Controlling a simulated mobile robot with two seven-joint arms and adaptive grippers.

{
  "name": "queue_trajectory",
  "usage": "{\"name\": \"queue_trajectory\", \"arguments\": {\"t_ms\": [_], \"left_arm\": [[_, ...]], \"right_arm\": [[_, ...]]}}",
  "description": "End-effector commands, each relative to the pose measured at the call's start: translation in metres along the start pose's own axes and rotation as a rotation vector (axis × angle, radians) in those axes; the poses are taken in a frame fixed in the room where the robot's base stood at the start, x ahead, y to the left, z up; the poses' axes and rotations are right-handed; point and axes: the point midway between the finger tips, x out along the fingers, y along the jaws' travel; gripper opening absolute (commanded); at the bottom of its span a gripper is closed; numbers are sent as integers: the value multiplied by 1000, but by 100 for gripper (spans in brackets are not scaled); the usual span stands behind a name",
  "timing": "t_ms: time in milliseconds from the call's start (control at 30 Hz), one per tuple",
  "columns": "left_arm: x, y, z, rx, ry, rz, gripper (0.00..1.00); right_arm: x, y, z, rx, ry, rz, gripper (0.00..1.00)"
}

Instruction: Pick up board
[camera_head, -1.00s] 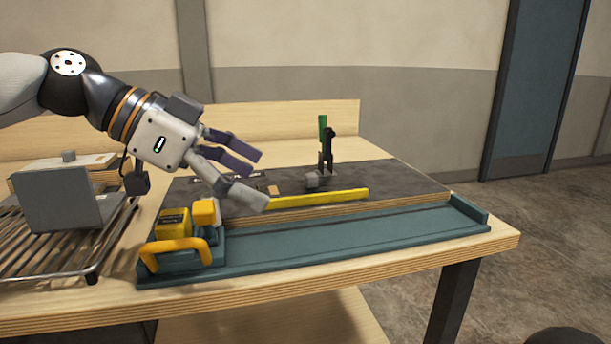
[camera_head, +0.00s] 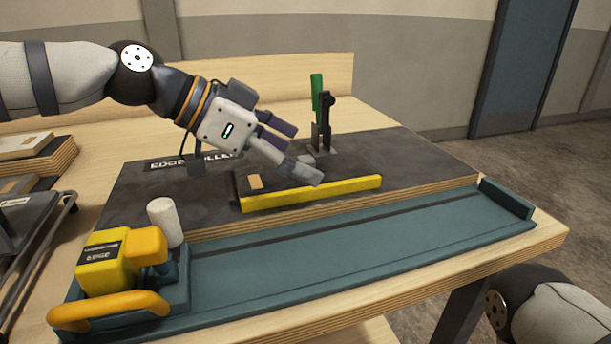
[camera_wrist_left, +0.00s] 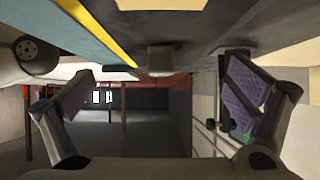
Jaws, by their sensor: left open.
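The board (camera_head: 345,188), dark on top with a bright yellow front edge and a small tan patch, lies flat on the dark work surface behind the green rail. My left gripper (camera_head: 298,150) comes in from the left, above the board's middle and near its back side. Its fingers are apart with nothing between them, and one hides part of the board's top. In the left wrist view, my left gripper's open fingers (camera_wrist_left: 160,92) show with the board's yellow edge (camera_wrist_left: 97,32) and tan patch (camera_wrist_left: 158,5) beyond. My right gripper is not in view.
A green-handled clamp (camera_head: 317,95) stands just behind the board, close to my left fingers. A yellow machine (camera_head: 105,262) and a white cylinder (camera_head: 164,222) stand at the front left. A long green rail (camera_head: 370,240) runs along the front. Stacked panels (camera_head: 30,160) lie at far left.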

Motion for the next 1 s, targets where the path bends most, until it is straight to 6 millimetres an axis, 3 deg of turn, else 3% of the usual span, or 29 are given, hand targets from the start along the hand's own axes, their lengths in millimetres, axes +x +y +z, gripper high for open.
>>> {"name": "queue_trajectory", "arguments": {"t_ms": [100,333,700,1000], "left_arm": [[14,1,0,2,-1,1,98],[15,1,0,2,1,-1,96],[15,1,0,1,0,1,12],[14,1,-2,1,1,0,12]], "right_arm": [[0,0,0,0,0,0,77],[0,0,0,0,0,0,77],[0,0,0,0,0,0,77],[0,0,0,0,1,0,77]]}}
